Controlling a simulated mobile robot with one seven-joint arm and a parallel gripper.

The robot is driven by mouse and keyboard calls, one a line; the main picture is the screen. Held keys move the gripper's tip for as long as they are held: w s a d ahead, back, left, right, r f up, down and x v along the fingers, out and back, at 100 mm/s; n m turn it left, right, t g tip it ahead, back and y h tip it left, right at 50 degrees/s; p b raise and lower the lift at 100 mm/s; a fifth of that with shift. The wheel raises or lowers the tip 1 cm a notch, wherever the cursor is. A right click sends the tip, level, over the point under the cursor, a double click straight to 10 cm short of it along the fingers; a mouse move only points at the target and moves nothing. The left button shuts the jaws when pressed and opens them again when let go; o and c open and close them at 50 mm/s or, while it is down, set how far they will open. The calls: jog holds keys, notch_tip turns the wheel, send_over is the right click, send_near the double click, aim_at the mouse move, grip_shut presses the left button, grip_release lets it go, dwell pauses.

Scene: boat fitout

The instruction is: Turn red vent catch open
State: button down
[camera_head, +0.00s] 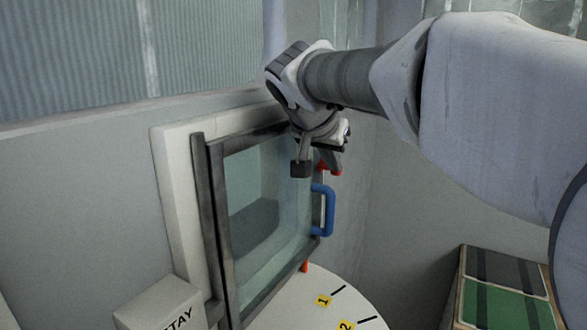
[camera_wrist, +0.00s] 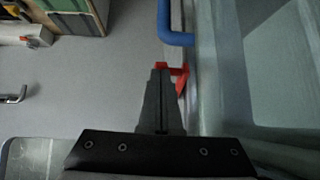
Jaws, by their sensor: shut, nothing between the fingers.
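The vent is a glass pane in a dark frame (camera_head: 216,190), set in a pale surround on the wall. A red catch (camera_head: 331,169) sits at its upper right edge, partly hidden by my gripper (camera_head: 334,158). In the wrist view, my gripper (camera_wrist: 162,72) has its fingers together, with red parts of the catch (camera_wrist: 181,80) at the fingertips and just right of them. I cannot tell whether they touch. A second red piece (camera_head: 304,266) shows at the frame's lower right.
A blue handle (camera_head: 322,210) stands out from the frame's right edge, below the upper catch, close to my gripper. A white round table with numbered yellow labels (camera_head: 323,300) is below. A box marked "TAY" (camera_head: 160,306) and a green-topped case (camera_head: 497,303) stand at the sides.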

aim_at(333, 190)
jog(key=f+t+h+b, duration=0.1)
jog(key=f+t+b, duration=0.1)
jog(key=b, duration=0.6)
jog(key=f+t+h+b, duration=0.2)
jog(key=b, duration=0.6)
jog(key=shift+w+d+f, duration=0.1)
jog(key=shift+w+d, duration=0.05)
jog(key=shift+w, duration=0.05)
jog(key=shift+w+d+f+b, duration=0.1)
jog(key=shift+b, duration=0.75)
jog(key=shift+r+p, duration=0.5)
jog(key=shift+r, duration=0.3)
